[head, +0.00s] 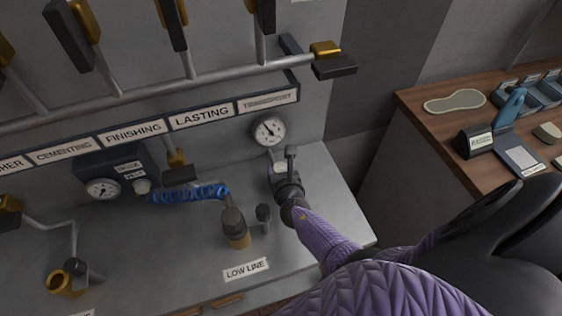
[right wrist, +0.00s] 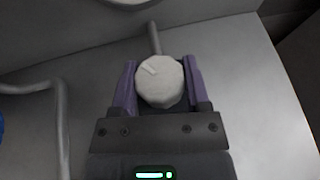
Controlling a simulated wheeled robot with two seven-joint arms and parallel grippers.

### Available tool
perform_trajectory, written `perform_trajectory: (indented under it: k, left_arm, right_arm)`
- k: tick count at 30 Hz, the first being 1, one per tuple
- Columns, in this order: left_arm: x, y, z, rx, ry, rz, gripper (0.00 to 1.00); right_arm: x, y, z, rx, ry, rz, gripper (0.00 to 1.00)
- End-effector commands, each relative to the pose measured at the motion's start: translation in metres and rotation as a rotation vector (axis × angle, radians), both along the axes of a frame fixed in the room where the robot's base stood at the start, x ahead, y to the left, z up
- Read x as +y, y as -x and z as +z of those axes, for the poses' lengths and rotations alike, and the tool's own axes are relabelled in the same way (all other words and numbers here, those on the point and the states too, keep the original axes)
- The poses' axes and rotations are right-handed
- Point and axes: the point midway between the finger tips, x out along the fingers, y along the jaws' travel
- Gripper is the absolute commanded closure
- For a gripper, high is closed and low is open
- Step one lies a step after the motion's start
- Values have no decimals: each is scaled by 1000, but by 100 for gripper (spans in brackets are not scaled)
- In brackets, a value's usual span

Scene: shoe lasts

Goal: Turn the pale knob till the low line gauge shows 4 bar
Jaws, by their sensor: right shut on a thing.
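The LOW LINE label (head: 246,270) lies on the bench front. My left gripper is not in view.
A second gauge (head: 103,188) sits on a dark unit at the left, with a blue coiled hose (head: 188,194) leading to a grey-and-tan tool (head: 234,228). A pipe rail (head: 190,76) crosses above. A wooden table (head: 425,118) stands at the right.

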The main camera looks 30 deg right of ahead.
Motion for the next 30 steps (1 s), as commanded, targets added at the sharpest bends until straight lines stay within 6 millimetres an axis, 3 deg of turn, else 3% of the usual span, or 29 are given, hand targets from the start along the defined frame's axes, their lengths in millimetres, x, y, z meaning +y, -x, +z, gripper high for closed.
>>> perform_trajectory:
  k: [15,16,20,21,30]
  left_arm:
    - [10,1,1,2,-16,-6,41]
    - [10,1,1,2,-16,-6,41]
    - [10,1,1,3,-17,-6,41]
    - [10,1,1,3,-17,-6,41]
    - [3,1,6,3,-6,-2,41]
  right_arm:
    - [0,0,0,0,-1,-23,99]
    - [0,0,0,0,-1,-23,38]
    - [0,0,0,0,-1,-23,10]
    - [0,0,0,0,-1,-23,5]
    - [0,0,6,0,-1,-23,5]
